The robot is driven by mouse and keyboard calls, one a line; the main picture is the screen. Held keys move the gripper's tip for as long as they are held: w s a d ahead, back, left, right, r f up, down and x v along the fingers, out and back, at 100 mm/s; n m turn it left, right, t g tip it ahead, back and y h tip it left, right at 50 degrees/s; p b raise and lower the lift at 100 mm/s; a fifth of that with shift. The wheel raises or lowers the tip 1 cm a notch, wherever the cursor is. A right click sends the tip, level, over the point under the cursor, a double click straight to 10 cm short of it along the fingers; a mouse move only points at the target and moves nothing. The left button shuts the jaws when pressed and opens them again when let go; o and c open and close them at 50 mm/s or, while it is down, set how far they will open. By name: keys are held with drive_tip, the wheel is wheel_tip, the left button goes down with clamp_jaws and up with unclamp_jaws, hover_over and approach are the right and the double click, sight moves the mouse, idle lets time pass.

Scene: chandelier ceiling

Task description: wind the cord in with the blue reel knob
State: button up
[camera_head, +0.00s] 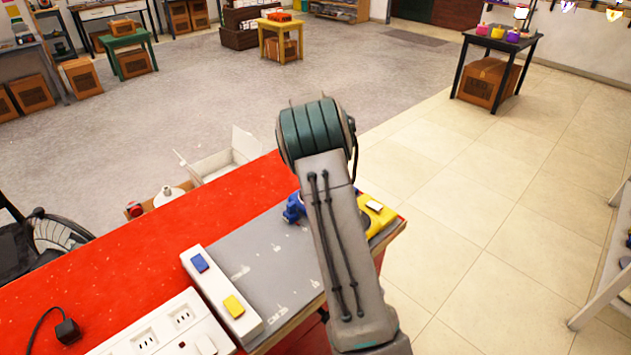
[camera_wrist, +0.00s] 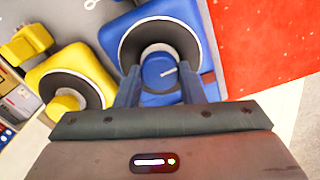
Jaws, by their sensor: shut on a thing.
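The blue reel (camera_wrist: 205,28) fills the upper middle of the wrist view, with a dark disc around its round blue knob (camera_wrist: 160,72). My gripper (camera_wrist: 160,88) has its two fingers on either side of this knob and is shut on it. A white mark shows on the knob's face. In the head view the blue reel (camera_head: 292,208) shows only in part, beside my arm, which hides the rest and my gripper. The yellow reel (camera_wrist: 75,78) with its yellow knob is to the left in the wrist view; in the head view it (camera_head: 376,214) is right of my arm. I cannot make out the cord.
The reels sit at the far end of a grey panel (camera_head: 270,262) on the red table (camera_head: 130,262). A white switch box (camera_head: 222,300) with a blue and a yellow switch, and a power strip (camera_head: 165,325), lie nearer. Open tiled floor lies to the right.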

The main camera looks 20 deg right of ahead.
drive_tip(key=shift+w+r+m, duration=0.15)
drive_tip(key=shift+r+m, duration=0.05)
drive_tip(key=shift+m, duration=0.2)
drive_tip(key=o, duration=1)
drive_tip(key=shift+f, duration=0.1)
wheel_tip(320, 180, up, 14)
drive_tip(key=shift+b, duration=0.4)
